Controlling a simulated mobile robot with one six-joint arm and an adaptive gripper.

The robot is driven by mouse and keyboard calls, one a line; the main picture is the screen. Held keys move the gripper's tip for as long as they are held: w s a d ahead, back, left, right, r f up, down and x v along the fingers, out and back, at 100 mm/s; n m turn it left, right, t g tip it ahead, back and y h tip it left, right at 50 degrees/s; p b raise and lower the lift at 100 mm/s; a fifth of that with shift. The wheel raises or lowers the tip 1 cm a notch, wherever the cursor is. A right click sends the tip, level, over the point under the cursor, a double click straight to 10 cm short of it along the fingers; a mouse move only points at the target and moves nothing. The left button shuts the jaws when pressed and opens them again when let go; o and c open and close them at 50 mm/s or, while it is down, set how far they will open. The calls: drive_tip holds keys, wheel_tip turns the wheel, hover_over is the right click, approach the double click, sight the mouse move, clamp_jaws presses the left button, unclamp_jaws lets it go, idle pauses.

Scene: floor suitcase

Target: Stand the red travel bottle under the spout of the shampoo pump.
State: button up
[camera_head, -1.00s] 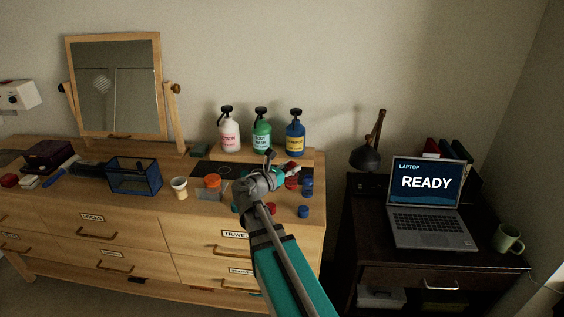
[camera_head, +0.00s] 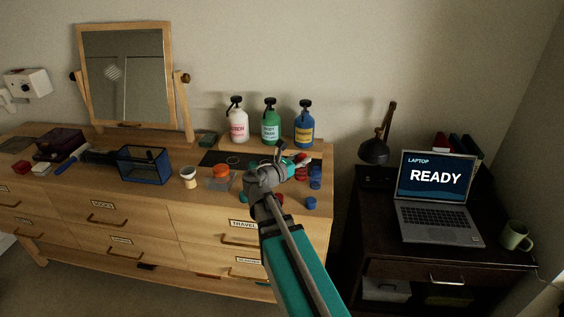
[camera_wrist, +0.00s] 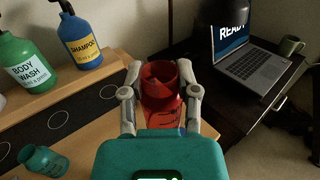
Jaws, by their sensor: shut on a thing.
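The shampoo pump (camera_head: 304,128) is a blue bottle with a yellow label and black spout; it stands at the right end of the ledge on the dresser and also shows in the wrist view (camera_wrist: 80,45). The red travel bottle (camera_wrist: 160,88) is open-topped and roughly upright between my fingers in the wrist view. My gripper (camera_wrist: 161,82) is shut on it, in front and to the right of the shampoo pump. In the head view my gripper (camera_head: 290,165) partly hides the red bottle (camera_head: 302,173). The bottle's lower part is hidden in the wrist view.
The green body wash pump (camera_head: 270,126) and white lotion pump (camera_head: 238,126) stand left of the shampoo. A dark strip with ring marks (camera_wrist: 57,120) lies before them. A teal bottle (camera_wrist: 42,160) and blue bottle (camera_head: 315,177) are near. The laptop desk (camera_head: 370,210) is right.

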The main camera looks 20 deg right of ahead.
drive_tip(key=w+d+n+t+y, duration=0.3)
drive_tip(key=w+d+n+t, duration=0.1)
drive_tip(key=w+d+t, duration=0.2)
drive_tip(key=shift+w+d+r, duration=0.15)
drive_tip(key=shift+w+d, duration=0.15)
drive_tip(key=shift+w, duration=0.55)
drive_tip(key=w+d+f+b, duration=0.5)
drive_tip(key=w+f+b, duration=0.3)
drive_tip(key=w, duration=0.4)
drive_tip(key=shift+f+b, duration=0.35)
drive_tip(key=shift+f, duration=0.15)
drive_tip(key=shift+w+f, duration=0.1)
drive_tip(key=shift+w, duration=0.05)
drive_tip(key=f+b, duration=0.4)
drive_tip(key=shift+w+d, duration=0.1)
drive_tip(key=shift+w, duration=0.25)
